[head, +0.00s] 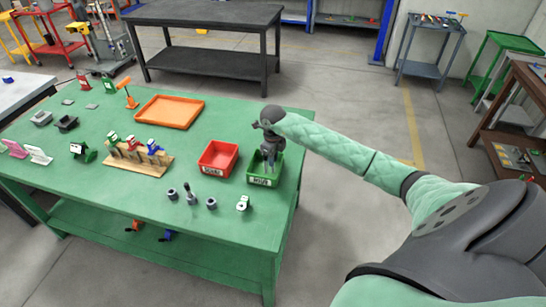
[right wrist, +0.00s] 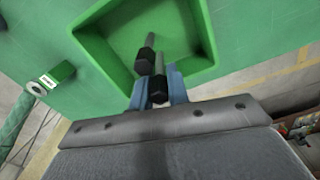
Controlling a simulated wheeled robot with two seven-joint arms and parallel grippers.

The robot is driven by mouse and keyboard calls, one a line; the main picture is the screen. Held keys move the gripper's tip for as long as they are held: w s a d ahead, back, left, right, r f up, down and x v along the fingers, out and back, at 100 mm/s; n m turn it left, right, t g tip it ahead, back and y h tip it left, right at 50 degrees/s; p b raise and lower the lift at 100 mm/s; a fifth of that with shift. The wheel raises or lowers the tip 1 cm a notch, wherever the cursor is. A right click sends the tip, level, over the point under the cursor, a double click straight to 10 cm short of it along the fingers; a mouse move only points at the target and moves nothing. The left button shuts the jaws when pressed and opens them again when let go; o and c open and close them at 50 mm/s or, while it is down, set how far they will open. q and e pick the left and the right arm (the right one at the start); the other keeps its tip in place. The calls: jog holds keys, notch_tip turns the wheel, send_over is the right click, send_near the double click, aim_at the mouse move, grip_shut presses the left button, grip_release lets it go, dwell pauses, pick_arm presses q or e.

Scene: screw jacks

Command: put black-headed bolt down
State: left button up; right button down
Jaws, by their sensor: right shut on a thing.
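My right gripper (head: 268,153) is low over the green bin (head: 263,181), which has a white label on its front. In the right wrist view its blue fingers (right wrist: 158,92) are shut on a black-headed bolt (right wrist: 158,88), whose grey shank points toward the bin (right wrist: 196,68). A second black-headed piece (right wrist: 144,62) shows just beside it, over the bin's inside; I cannot tell whether the two touch. In the head view the gripper hides the held bolt. My left gripper is not in view.
A red bin (head: 218,158) stands left of the green one on the green table (head: 150,205). Several small dark parts (head: 190,197) and a white-and-green piece (head: 243,203) stand in front. A wooden rack (head: 138,158) and an orange tray (head: 169,111) are farther left.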

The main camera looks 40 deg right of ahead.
jog(key=shift+f, duration=0.35)
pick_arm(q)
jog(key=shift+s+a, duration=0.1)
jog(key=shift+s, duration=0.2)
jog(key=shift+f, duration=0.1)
pick_arm(e)
jog(key=shift+f, duration=0.1)
jog(key=c, duration=1.4)
grip_release()
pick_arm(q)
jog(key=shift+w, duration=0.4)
pick_arm(e)
jog(key=shift+o, duration=0.3)
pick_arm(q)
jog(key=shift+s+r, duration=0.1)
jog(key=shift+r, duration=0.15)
